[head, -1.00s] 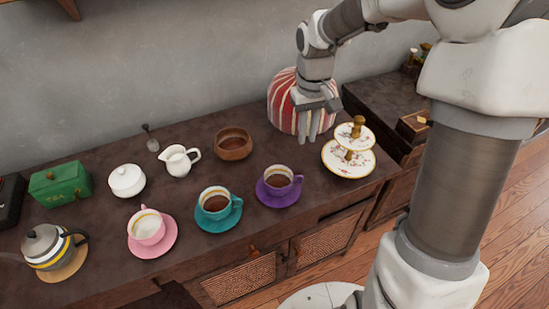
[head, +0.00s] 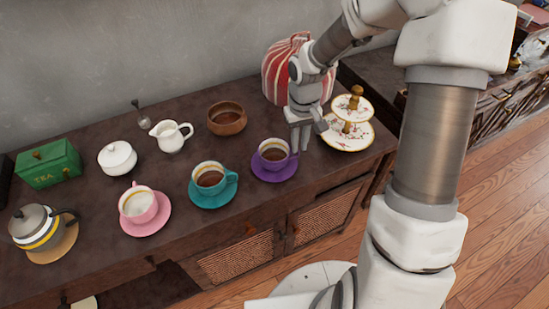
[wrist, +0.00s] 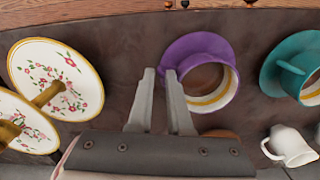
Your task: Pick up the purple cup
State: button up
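The purple cup (head: 274,164), with a pale banded inside and dark liquid, stands upright on a purple saucer (head: 262,174) near the front of the dark cabinet top. In the wrist view, the cup (wrist: 228,88) lies just right of the fingertips, with its handle towards them. My gripper (head: 299,148) points down beside the cup's handle side. In the wrist view, my gripper (wrist: 160,72) is open with a narrow gap, and the purple handle edge shows by the fingertips. I cannot tell whether the fingers touch it.
A two-tier floral stand (head: 345,138) is close to the right of my gripper. A teal cup (head: 212,188) stands left of the purple one. A striped red cover (head: 282,75), a wooden bowl (head: 227,119) and a white creamer (head: 170,137) are behind. A pink cup (head: 140,208) is farther left.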

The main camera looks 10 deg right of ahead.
aim_at(299, 151)
notch_tip(299, 151, down, 4)
jog(key=shift+r+b, duration=0.15)
jog(key=shift+b, duration=0.25)
grip_shut()
jog(key=shift+r, duration=0.1)
dwell(1.0)
